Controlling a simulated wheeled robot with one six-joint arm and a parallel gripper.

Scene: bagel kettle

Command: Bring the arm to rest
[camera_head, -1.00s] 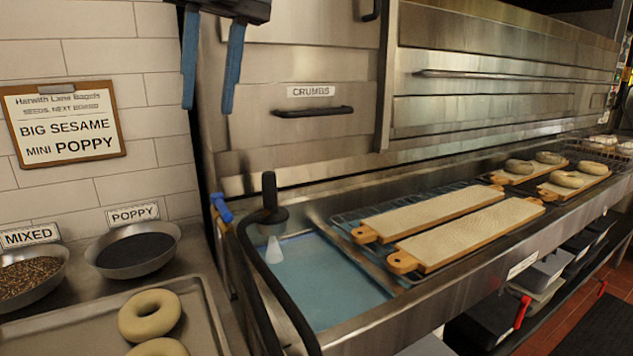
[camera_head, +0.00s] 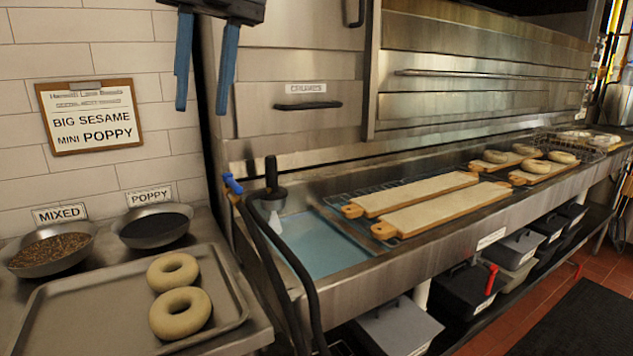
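My gripper (camera_head: 204,100) hangs at the top of the head view, left of centre, with its two blue fingers pointing down. The fingers stand apart with nothing between them, so it is open and empty. It is in front of the steel oven face and the edge of the tiled wall, well above the counter. It touches nothing that I can see. The rest of my arm is above the picture.
Two bagels (camera_head: 179,312) lie on a metal tray (camera_head: 62,313) at lower left. Behind it are the mixed bowl (camera_head: 52,250) and poppy bowl (camera_head: 153,226). A sprayer with a black hose (camera_head: 274,190) stands by the sink (camera_head: 318,245). Boards (camera_head: 447,208) lie to the right.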

